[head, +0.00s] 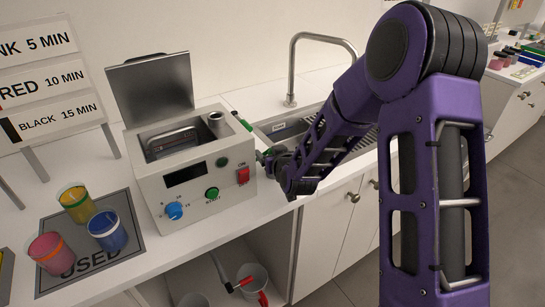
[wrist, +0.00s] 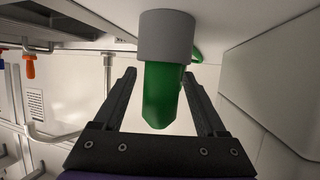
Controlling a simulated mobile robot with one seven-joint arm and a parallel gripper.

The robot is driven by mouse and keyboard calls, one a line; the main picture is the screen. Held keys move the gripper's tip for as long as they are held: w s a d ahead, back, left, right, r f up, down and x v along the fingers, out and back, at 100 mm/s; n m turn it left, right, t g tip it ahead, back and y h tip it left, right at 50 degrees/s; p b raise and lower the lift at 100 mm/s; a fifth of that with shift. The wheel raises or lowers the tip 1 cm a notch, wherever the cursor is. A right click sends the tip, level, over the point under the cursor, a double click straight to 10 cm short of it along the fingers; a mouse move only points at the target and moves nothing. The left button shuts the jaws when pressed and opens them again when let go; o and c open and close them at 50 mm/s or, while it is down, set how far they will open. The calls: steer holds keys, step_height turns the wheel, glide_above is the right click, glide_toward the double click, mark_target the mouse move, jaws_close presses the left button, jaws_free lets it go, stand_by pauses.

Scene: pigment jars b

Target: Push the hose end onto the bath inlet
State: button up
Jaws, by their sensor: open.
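The bath (head: 195,170) is a white box with its lid raised, a blue knob, a green button and a red switch on its front. My gripper (head: 268,158) is at the bath's right side; it also shows in the wrist view (wrist: 158,85). Its fingers are open, one on each side of a green hose end (wrist: 163,95), with gaps visible. A grey collar (wrist: 166,35) meets the green piece; whether this collar is the bath inlet, and how far the two fit together, I cannot tell. More green hose (head: 241,121) shows behind the bath.
A sink with a tall faucet (head: 292,70) is behind my arm. Yellow, blue (head: 107,231) and pink jars stand on a grey mat (head: 128,211) marked USED, left of the bath. A bucket (head: 253,280) stands on the shelf below. Signs stand at the left.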

steer(key=shift+s, duration=0.1)
jaws_close()
stand_by(0.3)
